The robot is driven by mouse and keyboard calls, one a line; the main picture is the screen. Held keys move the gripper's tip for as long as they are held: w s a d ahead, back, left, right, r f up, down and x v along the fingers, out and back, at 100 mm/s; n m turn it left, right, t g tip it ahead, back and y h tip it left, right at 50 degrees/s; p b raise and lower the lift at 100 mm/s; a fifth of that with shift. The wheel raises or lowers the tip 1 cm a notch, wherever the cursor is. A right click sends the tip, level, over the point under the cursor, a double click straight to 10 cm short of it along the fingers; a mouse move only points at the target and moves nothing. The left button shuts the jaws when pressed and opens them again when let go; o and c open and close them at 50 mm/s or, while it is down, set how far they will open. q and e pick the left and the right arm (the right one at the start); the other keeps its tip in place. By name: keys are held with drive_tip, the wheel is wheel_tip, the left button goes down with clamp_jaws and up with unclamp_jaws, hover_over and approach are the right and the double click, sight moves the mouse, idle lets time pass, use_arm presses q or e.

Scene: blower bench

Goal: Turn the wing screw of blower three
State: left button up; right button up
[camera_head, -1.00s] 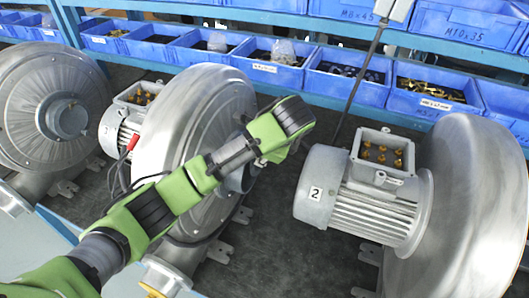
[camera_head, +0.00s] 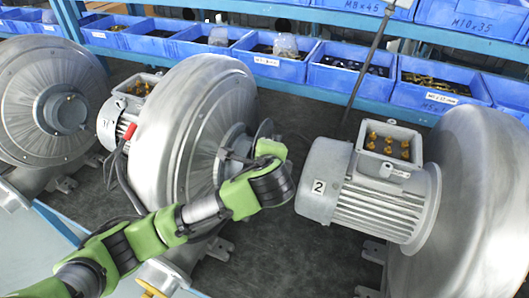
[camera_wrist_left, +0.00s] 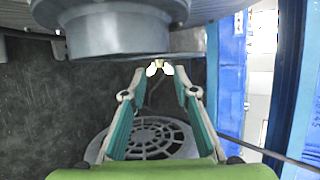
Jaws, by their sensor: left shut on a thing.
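The middle blower (camera_head: 180,130) is a large silver casing with a round hub facing right; I cannot read the number on its motor. My left gripper (camera_head: 250,145) is at the front of this hub. In the left wrist view its two fingers (camera_wrist_left: 160,70) converge and are shut on a small part at the tips, just below a grey round hub (camera_wrist_left: 115,32). A small brass-coloured bit, likely the wing screw (camera_wrist_left: 158,62), shows between the fingertips; its wings are hidden. My right gripper is not in view.
A blower with motor marked 2 (camera_head: 345,185) stands close on the right. Another blower (camera_head: 45,105) stands at the left. Blue bins (camera_head: 345,77) line the back. A motor grille (camera_wrist_left: 150,138) lies beyond my fingers. Dark bench surface is free between the blowers.

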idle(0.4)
use_arm(q)
drive_tip(key=o, duration=1.1)
drive_tip(key=shift+a, duration=0.1)
drive_tip(key=v, duration=1.2)
drive_tip(key=shift+s+f, duration=0.1)
